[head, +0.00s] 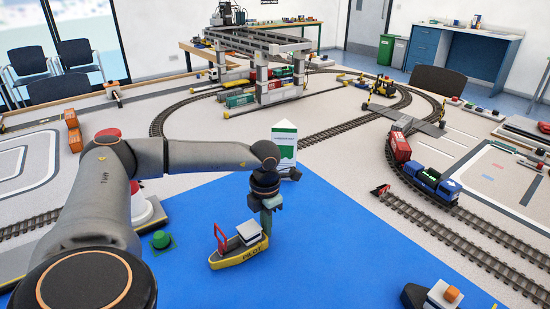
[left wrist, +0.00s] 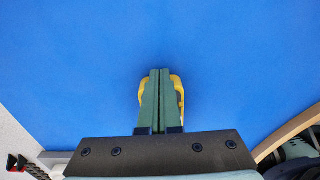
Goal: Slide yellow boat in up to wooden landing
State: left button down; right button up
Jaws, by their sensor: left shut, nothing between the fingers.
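The yellow boat (head: 240,256) lies on the blue mat in the head view, with a red frame at its left end, a white top and "PILOT" on its side. My left gripper (head: 267,232) points down at the boat's right end, its fingers shut and empty. In the left wrist view the shut fingers (left wrist: 161,72) cover most of the boat; yellow parts (left wrist: 178,90) show on both sides. I cannot tell whether the fingers touch it. My right gripper is not in view.
A green buoy-like piece (head: 160,240) stands left of the boat. A dark boat (head: 436,296) with an orange block is at the lower right. A white and green sign (head: 284,145) stands behind my gripper. The blue mat (head: 330,255) is clear right of the boat; tracks lie beyond.

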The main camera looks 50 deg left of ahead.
aim_at(234, 246)
pick_arm(q)
jog(key=shift+s+a, duration=0.15)
jog(key=shift+s, duration=1.55)
jog(key=shift+s+a, duration=0.15)
jog(key=shift+s, duration=1.35)
jog(key=shift+s+a, duration=0.1)
jog(key=shift+s, duration=1.35)
jog(key=shift+s+a+b, duration=0.2)
jog(key=shift+s+b, duration=0.1)
jog(key=shift+s, duration=2.05)
jog(key=shift+s+a+b, duration=0.25)
jog(key=shift+s+b, duration=0.05)
jog(key=shift+s, duration=2.05)
jog(key=shift+s+a+b, duration=0.2)
jog(key=shift+s+b, duration=0.1)
jog(key=shift+s, duration=2.05)
jog(key=shift+s+a, duration=0.15)
jog(key=shift+s, duration=1.5)
jog(key=shift+s+a, duration=0.2)
jog(key=shift+s, duration=1.9)
jog(key=shift+s+a, duration=0.15)
jog(key=shift+s, duration=1.9)
jog(key=shift+s+a+p, duration=0.15)
jog(key=shift+s+p, duration=0.5)
jog(key=shift+s, duration=1)
jog(key=shift+s+a+p, duration=0.1)
jog(key=shift+s+p, duration=0.4)
jog(key=shift+s, duration=0.75)
